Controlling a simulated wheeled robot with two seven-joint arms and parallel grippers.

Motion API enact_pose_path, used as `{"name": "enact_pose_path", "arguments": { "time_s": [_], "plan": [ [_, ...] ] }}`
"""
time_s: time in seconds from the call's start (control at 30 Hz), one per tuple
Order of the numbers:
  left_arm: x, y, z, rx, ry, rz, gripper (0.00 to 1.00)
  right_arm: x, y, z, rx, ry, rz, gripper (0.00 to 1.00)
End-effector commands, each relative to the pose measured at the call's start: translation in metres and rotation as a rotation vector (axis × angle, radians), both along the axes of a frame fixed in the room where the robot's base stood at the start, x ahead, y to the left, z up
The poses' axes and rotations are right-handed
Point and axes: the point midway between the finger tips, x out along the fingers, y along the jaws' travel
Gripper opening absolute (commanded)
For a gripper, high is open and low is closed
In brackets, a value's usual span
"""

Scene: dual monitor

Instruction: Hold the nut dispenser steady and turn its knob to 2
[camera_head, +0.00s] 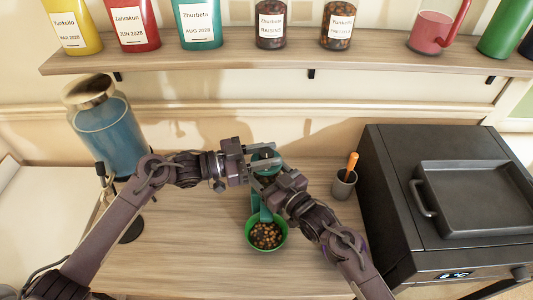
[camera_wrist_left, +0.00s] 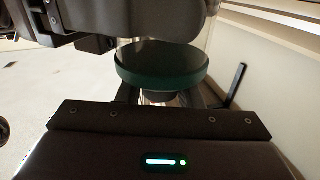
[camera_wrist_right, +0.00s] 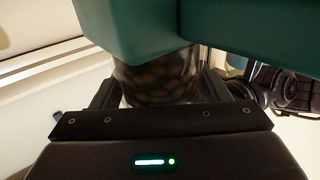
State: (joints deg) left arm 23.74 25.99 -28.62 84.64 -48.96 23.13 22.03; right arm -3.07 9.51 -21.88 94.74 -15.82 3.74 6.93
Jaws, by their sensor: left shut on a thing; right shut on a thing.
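The nut dispenser (camera_head: 265,161) stands mid-table, its teal top between my arms and its teal chute (camera_head: 265,212) pointing toward me. My left gripper (camera_head: 264,157) reaches its top from the left. In the left wrist view, the fingers close around the knob (camera_wrist_left: 160,98) beside the dark green lid (camera_wrist_left: 160,68). The knob's number cannot be read. My right gripper (camera_head: 264,182) comes from the right, lower down, and is shut on the clear jar (camera_wrist_right: 157,80) with nuts inside. The right arm hides much of the dispenser in the head view.
A green bowl (camera_head: 250,238) with nuts stands below the chute. A blue canister (camera_head: 108,138) is at left. A grey cup (camera_head: 343,186) with an orange item and a black appliance (camera_head: 395,220) are at right. A shelf (camera_head: 200,62) with jars runs behind.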

Motion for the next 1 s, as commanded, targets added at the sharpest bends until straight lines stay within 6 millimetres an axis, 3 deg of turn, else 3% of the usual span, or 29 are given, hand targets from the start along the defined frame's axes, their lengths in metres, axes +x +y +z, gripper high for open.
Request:
{"name": "enact_pose_path", "arguments": {
  "time_s": [0.67, 0.7, 0.83, 1.0],
  "plan": [
    [-0.0009, 0.0, -0.0005, 0.001, 0.001, -0.072, 0.1, -0.0006, 0.0014, 0.0004, 0.001, -0.001, 0.003, 0.15],
    [-0.0009, 0.0, -0.0005, 0.001, 0.001, -0.072, 0.35, -0.0006, 0.0014, 0.0004, 0.001, -0.001, 0.003, 0.15],
    [-0.0007, 0.0001, -0.0004, 0.0, 0.001, -0.071, 0.52, -0.0007, 0.0014, 0.0004, 0.001, 0.0, 0.003, 0.15],
    [-0.0004, 0.0002, -0.0003, 0.0, 0.001, -0.07, 0.54, -0.0006, 0.0013, 0.0003, 0.001, 0.0, 0.003, 0.15]
  ]
}}
